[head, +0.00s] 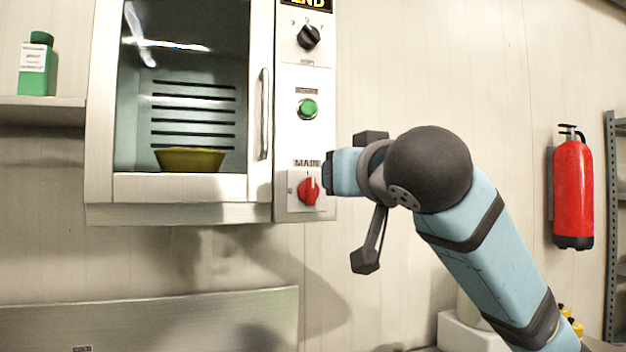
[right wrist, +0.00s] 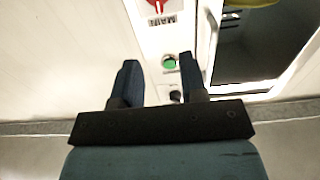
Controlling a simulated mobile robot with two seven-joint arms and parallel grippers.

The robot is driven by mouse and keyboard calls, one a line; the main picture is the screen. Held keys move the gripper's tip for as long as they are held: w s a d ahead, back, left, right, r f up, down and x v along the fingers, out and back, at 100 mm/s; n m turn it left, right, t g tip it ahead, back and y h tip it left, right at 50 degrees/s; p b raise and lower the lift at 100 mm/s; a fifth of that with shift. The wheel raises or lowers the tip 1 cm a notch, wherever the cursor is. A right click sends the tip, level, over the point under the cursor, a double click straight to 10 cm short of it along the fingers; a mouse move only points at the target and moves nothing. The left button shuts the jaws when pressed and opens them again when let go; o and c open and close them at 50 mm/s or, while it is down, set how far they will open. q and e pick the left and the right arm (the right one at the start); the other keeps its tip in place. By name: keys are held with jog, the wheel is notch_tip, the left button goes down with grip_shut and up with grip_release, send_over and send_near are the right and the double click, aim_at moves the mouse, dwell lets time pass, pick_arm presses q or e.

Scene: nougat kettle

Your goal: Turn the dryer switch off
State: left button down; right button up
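The dryer (head: 180,213) is a white wall cabinet with a glass door. On its right-hand panel sits the red MAIN switch (head: 308,190), a rotary knob at the bottom under the label "MAIN". It also shows upside down at the top edge of the right wrist view (right wrist: 155,4), partly cut off. My right gripper (head: 329,173) is close to the panel's right edge, just right of the red switch and apart from it. In the right wrist view its two fingers (right wrist: 159,62) stand apart with nothing between them. My left gripper is out of view.
Above the red switch are a green button (head: 307,108) and a black knob (head: 308,37). The door handle (head: 264,114) is left of the panel. A yellow bowl (head: 190,160) sits inside the dryer. A fire extinguisher (head: 573,190) hangs at the right.

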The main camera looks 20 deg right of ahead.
aim_at(311, 191)
jog(key=w, duration=0.7)
jog(key=w+p, duration=0.1)
jog(key=w, duration=0.6)
jog(key=shift+a, duration=0.2)
jog(key=shift+s, duration=0.1)
grip_shut()
